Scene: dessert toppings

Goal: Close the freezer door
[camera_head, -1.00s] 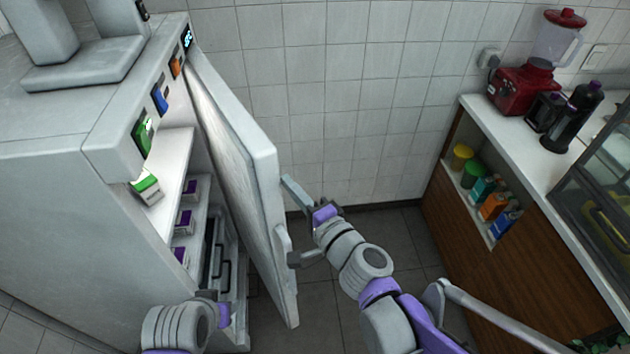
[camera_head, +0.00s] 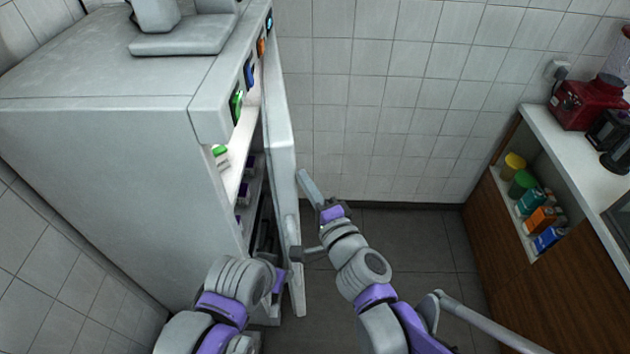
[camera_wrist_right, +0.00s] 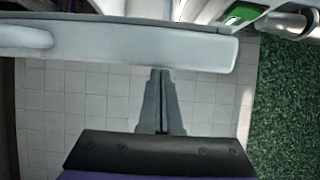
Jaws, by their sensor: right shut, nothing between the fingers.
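The white freezer (camera_head: 110,130) stands at the left with its door (camera_head: 284,165) ajar. A gap shows its lit shelves and several small boxes inside. My right gripper (camera_head: 303,175) is on the outer side of the door, its fingertips against or very near the door face; contact is hard to tell. In the right wrist view its fingers (camera_wrist_right: 160,75) are together and empty, just below a pale bar, probably part of the door (camera_wrist_right: 130,45). My left gripper (camera_head: 279,281) is low by the door opening, mostly hidden behind its own wrist, so its jaws do not show.
A wooden counter (camera_head: 530,240) with jars and cartons on its shelf stands at the right, a red blender (camera_head: 590,103) on top. The tiled wall (camera_head: 400,110) is behind. Dark floor (camera_head: 420,245) between door and counter is clear.

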